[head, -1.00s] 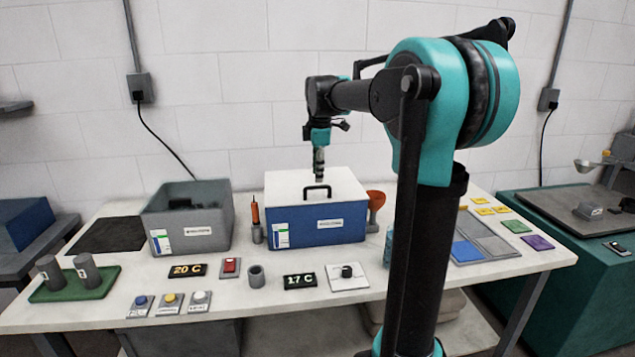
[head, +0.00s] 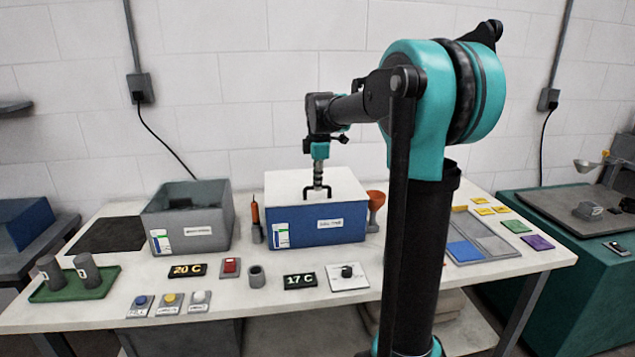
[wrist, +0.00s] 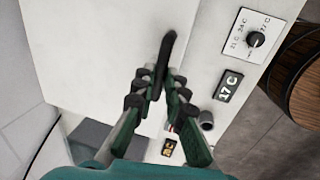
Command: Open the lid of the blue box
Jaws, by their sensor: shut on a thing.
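The blue box (head: 314,236) stands at the back middle of the white table, with its white lid (head: 290,187) lying flat on top. A black handle (head: 317,192) rises from the lid. It also shows in the wrist view (wrist: 166,58). My gripper (head: 318,184) is above the lid and shut on the handle. In the wrist view my gripper (wrist: 158,85) has its fingers on both sides of the handle, and they hide part of it. The lid appears to be resting closed on the box.
A grey open box (head: 190,230) stands left of the blue box. An orange screwdriver (head: 255,212) stands close by its left side and an orange funnel (head: 376,200) by its right. Buttons, displays and a dial plate (head: 348,276) line the table's front.

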